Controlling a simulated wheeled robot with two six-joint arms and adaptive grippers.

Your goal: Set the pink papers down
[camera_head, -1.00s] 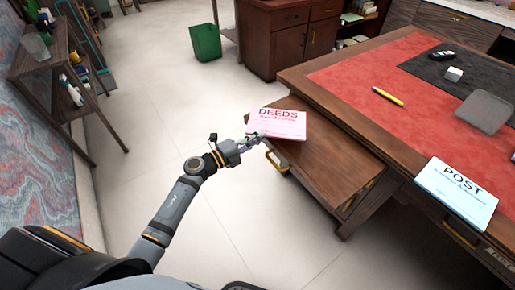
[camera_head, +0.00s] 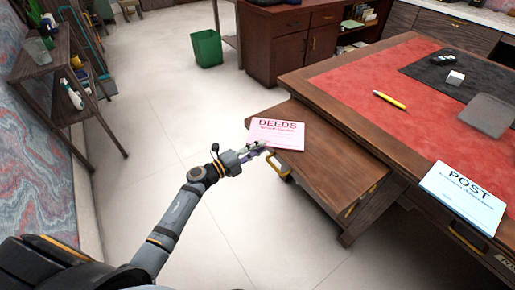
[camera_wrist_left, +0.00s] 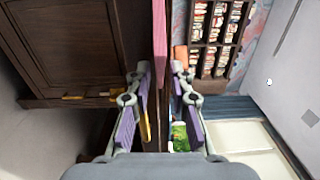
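The pink papers (camera_head: 276,134), marked DEEDS, lie flat on the far left corner of the low wooden side surface (camera_head: 325,160). In the left wrist view they show edge-on as a pink strip (camera_wrist_left: 159,40) between my fingers. My left gripper (camera_head: 262,150) is at the papers' near left edge. Its two fingers (camera_wrist_left: 160,80) are spread, with a gap on each side of the strip. My right gripper is not in view.
The desk (camera_head: 350,75) with a red leather top stands to the right, higher than the side surface. A blue POST sheet (camera_head: 463,197), a yellow pen (camera_head: 389,99) and a grey pad (camera_head: 488,115) lie on it. A green bin (camera_head: 207,48) stands on the open floor.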

